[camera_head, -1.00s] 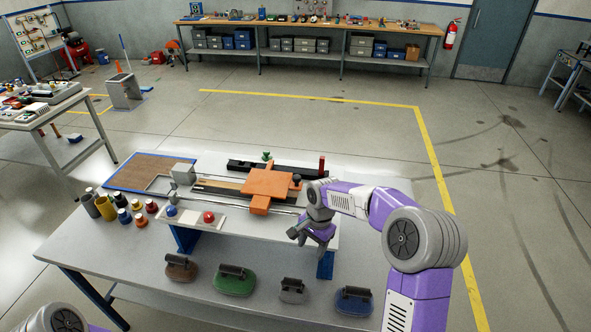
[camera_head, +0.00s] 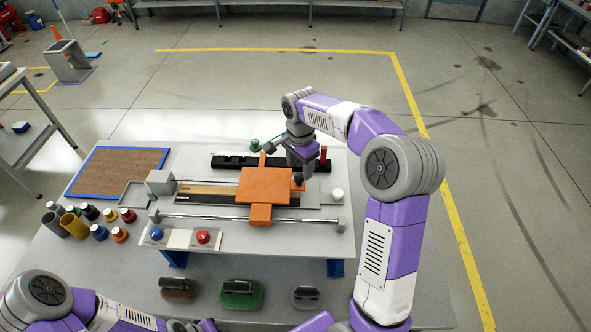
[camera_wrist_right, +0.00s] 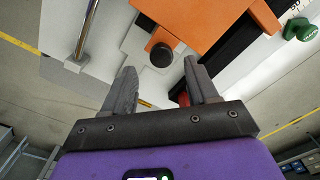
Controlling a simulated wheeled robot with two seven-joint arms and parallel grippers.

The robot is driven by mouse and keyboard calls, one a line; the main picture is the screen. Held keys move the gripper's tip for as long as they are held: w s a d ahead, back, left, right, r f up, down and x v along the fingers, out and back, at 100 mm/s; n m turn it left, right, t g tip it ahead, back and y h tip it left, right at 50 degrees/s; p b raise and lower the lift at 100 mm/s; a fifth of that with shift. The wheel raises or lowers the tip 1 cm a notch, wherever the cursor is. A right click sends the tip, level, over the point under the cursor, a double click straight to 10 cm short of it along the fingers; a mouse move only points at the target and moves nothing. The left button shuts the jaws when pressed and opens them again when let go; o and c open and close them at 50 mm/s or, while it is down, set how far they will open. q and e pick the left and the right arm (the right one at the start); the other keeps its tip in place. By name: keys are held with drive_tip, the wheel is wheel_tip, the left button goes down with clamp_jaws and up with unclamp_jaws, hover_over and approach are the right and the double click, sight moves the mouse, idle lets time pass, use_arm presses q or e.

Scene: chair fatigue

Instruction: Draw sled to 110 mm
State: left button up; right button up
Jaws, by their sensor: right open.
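The orange sled (camera_head: 264,188) sits across the rails of the white bench fixture, near the middle of its travel. A black knob (camera_head: 298,181) stands at the sled's right end. In the right wrist view the knob (camera_wrist_right: 160,55) shows just beyond the fingertips, beside the orange sled (camera_wrist_right: 205,25). My right gripper (camera_wrist_right: 160,75) is open, its two grey fingers apart with nothing between them. In the head view it hangs over the sled's right end, pointing down. My left arm shows at the lower left; its fingers are not visible.
A black slotted bar with a green knob (camera_head: 255,146) and a red post (camera_head: 323,156) lie behind the sled. A blue button (camera_head: 156,235) and a red button (camera_head: 203,237) sit in front. Several coloured cups stand left. A white knob (camera_head: 337,194) is at right.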

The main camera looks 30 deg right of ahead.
sight(299, 176)
drive_tip(key=f, duration=0.5)
drive_tip(key=shift+w+f, duration=0.2)
drive_tip(key=shift+s, duration=0.25)
drive_tip(key=shift+w, duration=0.2)
drive_tip(key=c, duration=0.5)
clamp_jaws()
